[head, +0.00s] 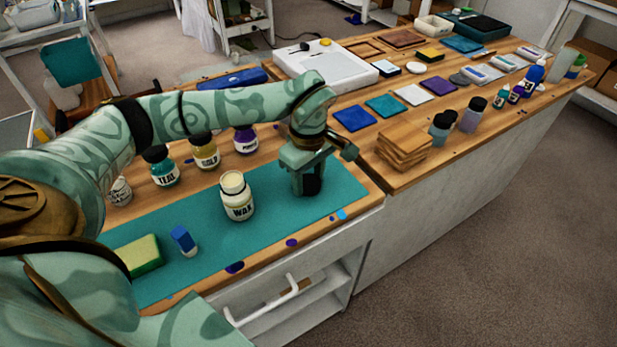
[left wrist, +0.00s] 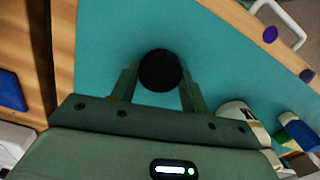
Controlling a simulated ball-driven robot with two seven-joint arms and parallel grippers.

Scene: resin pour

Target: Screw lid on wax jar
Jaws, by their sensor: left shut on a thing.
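The wax jar (head: 237,197) stands upright and uncapped on the teal mat (head: 215,256), cream wax showing at its mouth and its label reading WAX. Part of it also shows in the left wrist view (left wrist: 238,118), at the lower right. My left gripper (head: 309,182) points down to the right of the jar, apart from it. It is shut on the round black lid (head: 313,186), which sits between the two fingers in the left wrist view (left wrist: 160,70). I cannot tell whether the lid touches the mat. My right gripper is not in view.
Teal (head: 161,167), gold (head: 205,152) and purple (head: 245,140) jars stand behind the mat. Stacked wooden pieces (head: 404,146) stand to the right. The front mat area is clear.

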